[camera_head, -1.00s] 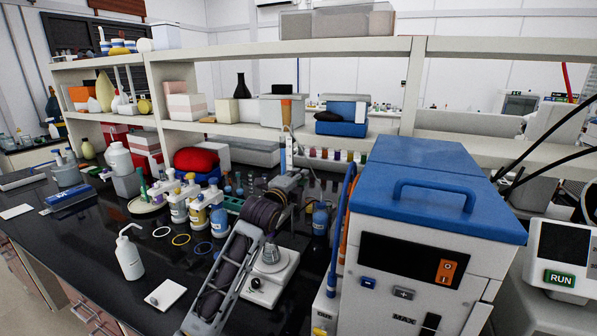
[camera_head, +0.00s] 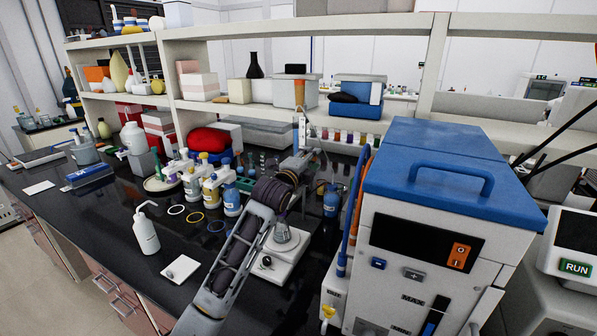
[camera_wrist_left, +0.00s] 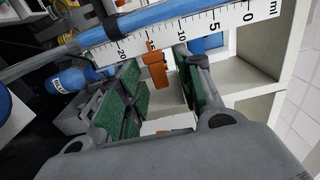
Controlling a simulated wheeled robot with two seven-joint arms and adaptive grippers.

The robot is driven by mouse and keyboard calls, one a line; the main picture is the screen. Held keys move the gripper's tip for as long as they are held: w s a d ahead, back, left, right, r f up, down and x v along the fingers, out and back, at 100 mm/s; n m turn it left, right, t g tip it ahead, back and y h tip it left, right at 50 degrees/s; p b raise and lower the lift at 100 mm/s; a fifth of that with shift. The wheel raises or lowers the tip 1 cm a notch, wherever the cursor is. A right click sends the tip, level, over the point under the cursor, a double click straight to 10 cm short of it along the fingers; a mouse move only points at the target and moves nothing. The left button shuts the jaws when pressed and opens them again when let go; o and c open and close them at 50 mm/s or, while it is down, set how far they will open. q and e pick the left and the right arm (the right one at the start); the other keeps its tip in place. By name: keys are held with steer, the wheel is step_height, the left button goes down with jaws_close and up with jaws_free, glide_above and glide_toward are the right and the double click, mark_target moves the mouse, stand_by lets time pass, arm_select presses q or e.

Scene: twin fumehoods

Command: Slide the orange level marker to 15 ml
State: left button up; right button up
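The orange level marker (camera_wrist_left: 155,70) sits at the edge of a white ruled scale (camera_wrist_left: 205,26) in the left wrist view. A blue tube (camera_wrist_left: 140,20) runs along the scale. My left gripper (camera_wrist_left: 160,82) has its two green-padded fingers spread on either side of the marker, with gaps visible. In the head view my left gripper (camera_head: 303,163) is small beside the upright white scale strip (camera_head: 302,131); the marker cannot be made out clearly there. My right gripper is not in view.
A large white and blue machine (camera_head: 430,220) stands right of my left arm. Bottles (camera_head: 231,200), a wash bottle (camera_head: 146,234) and a red object (camera_head: 208,139) stand to the left. Shelves (camera_head: 185,104) run behind.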

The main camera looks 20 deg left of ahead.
arm_select(q)
steer(key=s+a, duration=0.2)
steer(key=s, duration=0.9)
steer(key=shift+s+a, duration=0.15)
steer(key=shift+f, duration=0.1)
stand_by(0.5)
